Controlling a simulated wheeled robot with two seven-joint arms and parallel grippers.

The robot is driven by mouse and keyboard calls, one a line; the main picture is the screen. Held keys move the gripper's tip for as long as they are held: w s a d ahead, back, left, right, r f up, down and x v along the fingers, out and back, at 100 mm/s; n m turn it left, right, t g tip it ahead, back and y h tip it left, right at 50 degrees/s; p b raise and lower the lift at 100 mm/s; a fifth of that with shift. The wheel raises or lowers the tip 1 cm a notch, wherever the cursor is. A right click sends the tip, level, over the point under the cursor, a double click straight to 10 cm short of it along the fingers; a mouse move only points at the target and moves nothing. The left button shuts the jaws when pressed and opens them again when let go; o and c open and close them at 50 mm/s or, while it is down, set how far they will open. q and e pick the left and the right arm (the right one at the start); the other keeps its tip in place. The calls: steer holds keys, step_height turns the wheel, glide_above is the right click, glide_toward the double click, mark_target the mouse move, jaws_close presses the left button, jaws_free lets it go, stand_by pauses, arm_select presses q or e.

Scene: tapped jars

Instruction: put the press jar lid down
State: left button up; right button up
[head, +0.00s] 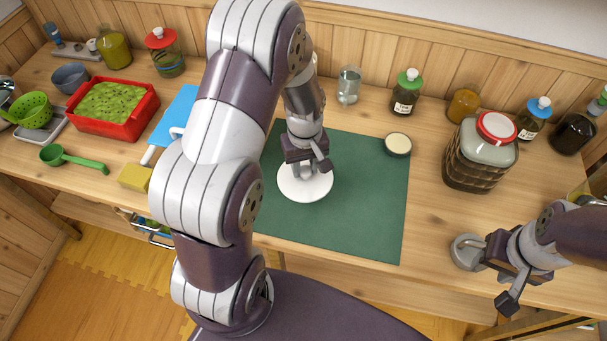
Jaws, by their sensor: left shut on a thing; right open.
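The lid, a white round disc (305,187), is over the green mat (362,215) at the middle of the table. My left gripper (307,165) is above it, pointing down, and is shut on it. The gripper hides the middle of the disc. I cannot tell whether the disc touches the mat or is held just above it. My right gripper (497,272) is open at the table's front edge on the right, beside a grey round object (465,251).
A large jar with a red-rimmed lid (480,158) stands right of the mat. A small round cream-topped lid (398,144) lies on the mat's right edge. Bottles and a glass (349,85) line the back. A red tub (115,107) stands left. The mat's front right is clear.

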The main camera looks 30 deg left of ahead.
mark_target(304, 170)
arm_select(q)
steer(key=shift+s+a+f, duration=0.2)
steer(key=shift+s+f, duration=0.05)
steer(key=shift+f, duration=0.05)
steer(key=f, duration=0.3)
steer(key=shift+d, duration=0.2)
steer(key=shift+f, duration=0.4)
steer(key=shift+a, duration=0.15)
steer(key=shift+f, duration=0.2)
steer(key=o, duration=1)
